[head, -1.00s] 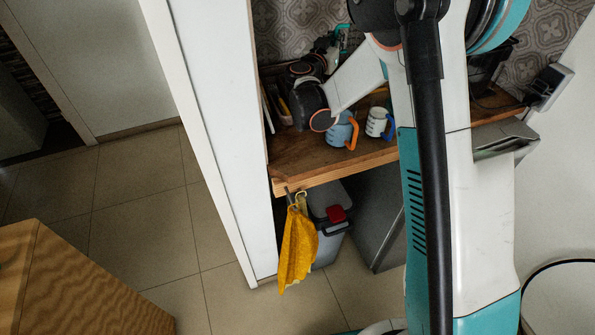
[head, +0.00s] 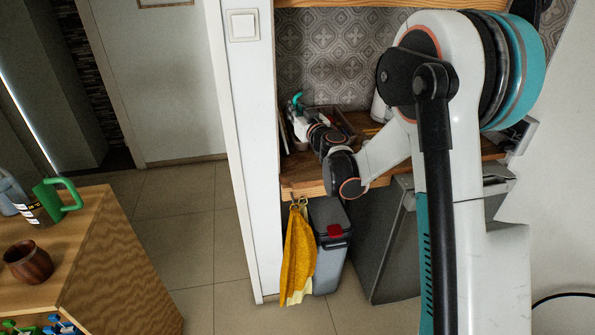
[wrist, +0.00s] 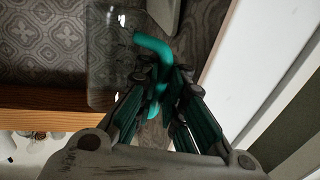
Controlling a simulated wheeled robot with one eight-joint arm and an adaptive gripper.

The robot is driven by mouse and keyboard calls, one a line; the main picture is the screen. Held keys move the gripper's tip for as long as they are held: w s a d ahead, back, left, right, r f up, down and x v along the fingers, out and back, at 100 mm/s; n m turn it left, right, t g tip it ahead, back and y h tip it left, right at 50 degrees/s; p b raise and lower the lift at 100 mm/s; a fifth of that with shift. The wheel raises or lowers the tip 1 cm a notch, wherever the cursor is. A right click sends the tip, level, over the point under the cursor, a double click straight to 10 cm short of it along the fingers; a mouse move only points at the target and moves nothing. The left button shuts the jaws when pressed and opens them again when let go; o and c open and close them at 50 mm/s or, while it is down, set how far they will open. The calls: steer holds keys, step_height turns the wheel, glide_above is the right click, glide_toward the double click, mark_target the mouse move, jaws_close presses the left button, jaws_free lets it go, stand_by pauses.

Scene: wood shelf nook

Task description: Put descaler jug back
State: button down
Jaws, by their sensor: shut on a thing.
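The descaler jug (wrist: 108,62) shows in the wrist view as a clear, greyish jug with a teal handle (wrist: 152,44). My gripper (wrist: 166,72) is shut on that handle. In the head view my gripper (head: 303,118) is at the left end of the wooden shelf counter (head: 302,170), and only a bit of teal handle (head: 296,100) shows there. The jug's body is hard to make out in that view. I cannot tell whether the jug touches the counter.
A bin (head: 329,245) stands under the counter, beside a hanging yellow cloth (head: 298,252). A white wall edge (head: 240,130) is close left of my gripper. At left, a wooden table (head: 110,270) holds a green-handled container (head: 42,203) and a brown pot (head: 28,262).

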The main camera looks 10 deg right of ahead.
step_height(320, 180, down, 19)
steer(key=b, duration=0.6)
steer(key=shift+w+f, duration=0.1)
steer(key=shift+f, duration=0.1)
steer(key=shift+f+b, duration=0.15)
steer(key=shift+b, duration=0.2)
steer(key=c, duration=1.7)
jaws_free()
